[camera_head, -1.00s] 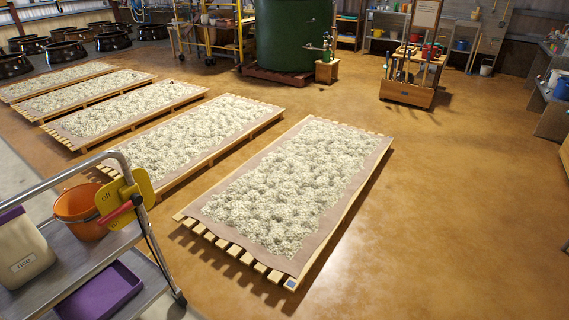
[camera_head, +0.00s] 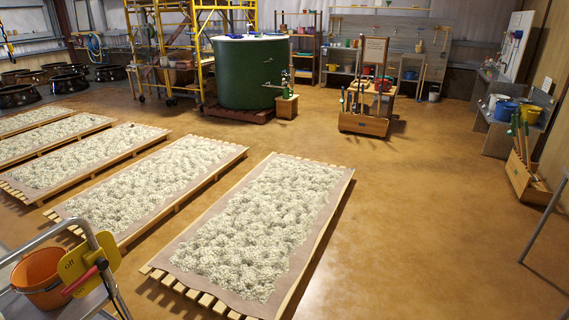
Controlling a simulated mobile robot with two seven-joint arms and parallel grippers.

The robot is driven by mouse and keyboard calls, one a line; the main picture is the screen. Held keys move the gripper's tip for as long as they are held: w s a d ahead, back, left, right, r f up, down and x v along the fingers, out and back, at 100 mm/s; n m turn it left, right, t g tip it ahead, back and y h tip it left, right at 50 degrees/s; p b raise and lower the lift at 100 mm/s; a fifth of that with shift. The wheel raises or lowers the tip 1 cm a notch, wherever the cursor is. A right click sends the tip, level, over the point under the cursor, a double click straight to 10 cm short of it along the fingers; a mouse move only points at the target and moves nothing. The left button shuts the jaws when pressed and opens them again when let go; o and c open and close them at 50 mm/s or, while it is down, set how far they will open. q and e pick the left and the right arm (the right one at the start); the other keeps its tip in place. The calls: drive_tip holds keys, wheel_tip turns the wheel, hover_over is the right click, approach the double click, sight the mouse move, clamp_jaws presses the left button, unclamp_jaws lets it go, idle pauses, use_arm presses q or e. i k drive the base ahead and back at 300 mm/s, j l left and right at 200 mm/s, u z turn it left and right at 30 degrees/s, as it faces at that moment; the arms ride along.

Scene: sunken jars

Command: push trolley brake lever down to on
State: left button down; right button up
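The trolley (camera_head: 47,240) shows at the lower left, with a grey tubular handle. A yellow plate (camera_head: 91,262) marked "off" is fixed at the handle's near end. The brake lever with a red grip (camera_head: 84,279) lies across the plate, sloping from lower left to upper right. What is written on the rest of the plate cannot be read. Neither of my grippers is in view.
An orange bucket (camera_head: 40,278) stands on the trolley behind the plate. Low slatted racks covered with pale material (camera_head: 262,225) fill the left and middle floor. Open brown floor (camera_head: 400,210) lies to the right. A green tank (camera_head: 250,75) stands at the back.

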sight(101, 264)
drive_tip(key=u, duration=1.9)
